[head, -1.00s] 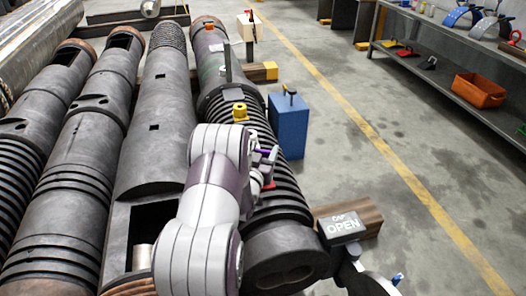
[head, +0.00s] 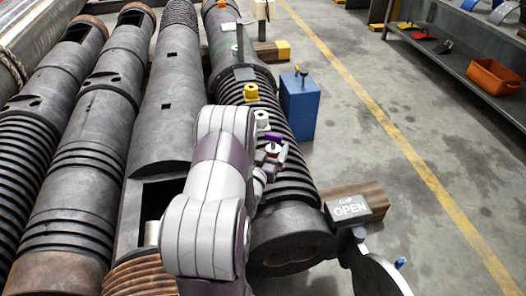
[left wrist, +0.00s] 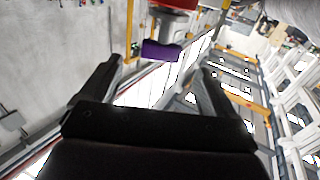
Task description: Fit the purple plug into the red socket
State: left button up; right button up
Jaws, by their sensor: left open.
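My left gripper (head: 271,155) is over the ribbed part of the right-hand barrel (head: 297,190) in the head view, partly hidden by its own arm. In the left wrist view its two dark fingers (left wrist: 160,72) stand wide apart with nothing between them. The purple plug (head: 273,137) shows as a small patch by the fingers. In the left wrist view the purple plug (left wrist: 162,50) is just beyond the fingertips, with a grey-white piece against it. A red part (left wrist: 176,3), perhaps the red socket, is at the top edge. I cannot tell whether plug and red part touch.
A yellow fitting (head: 250,92) and a white fitting (head: 262,119) sit farther up the same barrel. A blue box (head: 300,105) stands to its right. The floor to the right is mostly clear.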

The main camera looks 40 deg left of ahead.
pick_arm(q)
jog(key=p+v, duration=0.1)
jog(key=v, duration=0.6)
jog(key=shift+p, duration=0.4)
pick_arm(e)
jog(key=shift+r, duration=1.4)
pick_arm(q)
jog(key=shift+r, duration=0.1)
